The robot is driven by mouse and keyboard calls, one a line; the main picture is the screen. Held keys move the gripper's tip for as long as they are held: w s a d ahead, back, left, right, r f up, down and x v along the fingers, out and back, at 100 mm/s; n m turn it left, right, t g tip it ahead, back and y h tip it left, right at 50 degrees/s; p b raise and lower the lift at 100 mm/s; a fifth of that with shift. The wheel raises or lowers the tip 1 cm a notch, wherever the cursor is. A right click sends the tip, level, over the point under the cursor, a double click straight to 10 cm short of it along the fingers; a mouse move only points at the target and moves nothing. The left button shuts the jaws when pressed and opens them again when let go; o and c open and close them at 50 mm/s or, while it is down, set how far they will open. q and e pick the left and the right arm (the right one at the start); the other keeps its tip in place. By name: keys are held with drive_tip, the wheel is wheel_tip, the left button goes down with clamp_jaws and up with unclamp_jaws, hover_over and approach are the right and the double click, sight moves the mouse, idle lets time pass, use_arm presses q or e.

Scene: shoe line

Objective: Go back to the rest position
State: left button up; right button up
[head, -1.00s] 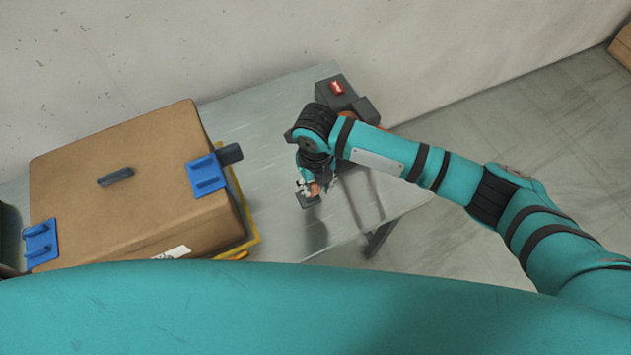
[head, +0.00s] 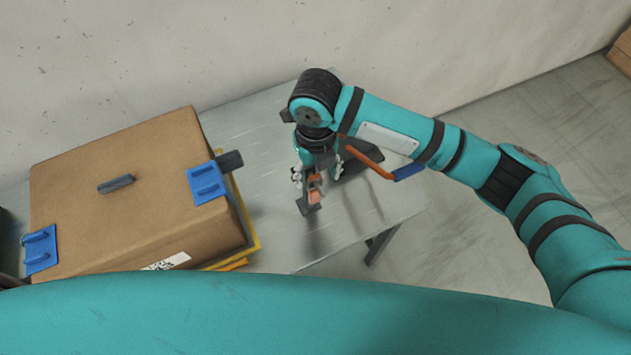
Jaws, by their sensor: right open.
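My right gripper (head: 311,200) hangs from the teal right arm over the grey table, to the right of the cardboard box. It is open and points down. A small orange part shows between or behind its fingers; I cannot tell which. My left gripper is not in view.
A large cardboard box (head: 110,215) with blue clips (head: 208,182) and a dark handle stands at the left on something yellow (head: 244,222). The grey table (head: 262,130) is bare between box and arm. An orange and blue item (head: 372,162) shows behind my arm. A concrete wall (head: 420,50) stands behind.

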drive_tip(key=shift+r, duration=1.6)
